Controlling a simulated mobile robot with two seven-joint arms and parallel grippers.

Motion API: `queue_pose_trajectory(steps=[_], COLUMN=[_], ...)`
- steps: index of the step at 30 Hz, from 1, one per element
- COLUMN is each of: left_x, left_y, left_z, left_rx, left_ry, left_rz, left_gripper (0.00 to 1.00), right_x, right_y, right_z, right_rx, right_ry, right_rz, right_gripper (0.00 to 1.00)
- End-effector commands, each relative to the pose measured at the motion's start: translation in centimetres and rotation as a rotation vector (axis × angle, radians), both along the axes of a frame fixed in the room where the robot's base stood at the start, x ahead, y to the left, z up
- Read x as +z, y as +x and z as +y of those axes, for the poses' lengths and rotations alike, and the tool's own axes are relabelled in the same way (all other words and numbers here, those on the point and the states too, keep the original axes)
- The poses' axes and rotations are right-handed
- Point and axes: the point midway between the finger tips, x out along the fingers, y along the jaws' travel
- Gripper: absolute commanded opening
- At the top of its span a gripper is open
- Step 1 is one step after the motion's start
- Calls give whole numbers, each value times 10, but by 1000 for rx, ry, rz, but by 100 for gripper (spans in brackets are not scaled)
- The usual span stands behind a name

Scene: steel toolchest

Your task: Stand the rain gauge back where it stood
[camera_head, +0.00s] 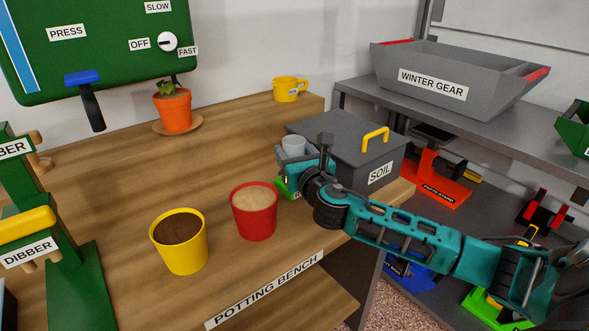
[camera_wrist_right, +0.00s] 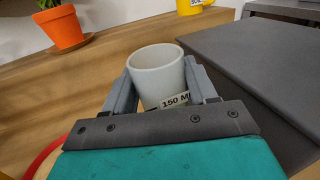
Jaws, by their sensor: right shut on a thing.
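The rain gauge (camera_wrist_right: 157,72) is a pale grey cup with a label reading "150 M", the rest hidden by a finger. It stands between the fingers of my right gripper (camera_wrist_right: 160,88), which is shut on it. In the head view the rain gauge (camera_head: 293,145) looks upright at the left side of the grey soil box, with my right gripper (camera_head: 291,156) around it. A green base (camera_head: 283,189) with a partly hidden label shows just below the gripper. I cannot tell whether the gauge touches it. My left gripper is not in view.
The soil box (camera_head: 340,140) with its yellow handle is close on the right. A red pot (camera_head: 254,213) and a yellow pot (camera_head: 181,250) stand nearer the front. A potted plant (camera_head: 174,110) and a yellow mug (camera_head: 287,90) are at the back. The bench middle is clear.

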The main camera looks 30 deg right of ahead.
Motion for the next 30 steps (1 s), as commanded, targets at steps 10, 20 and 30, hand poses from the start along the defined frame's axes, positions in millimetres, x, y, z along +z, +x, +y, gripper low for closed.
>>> queue_pose_trajectory(steps=[10,20,30], left_x=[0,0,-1], left_y=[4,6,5], left_z=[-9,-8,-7], left_rx=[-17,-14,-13], left_ry=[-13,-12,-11], left_rz=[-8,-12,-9], left_gripper=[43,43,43], right_x=[-30,-32,-32], right_y=[0,0,0], right_z=[0,0,0], right_rx=[0,0,0], right_ry=[0,0,0], right_rz=[-2,-1,0], right_gripper=[20,63,82])
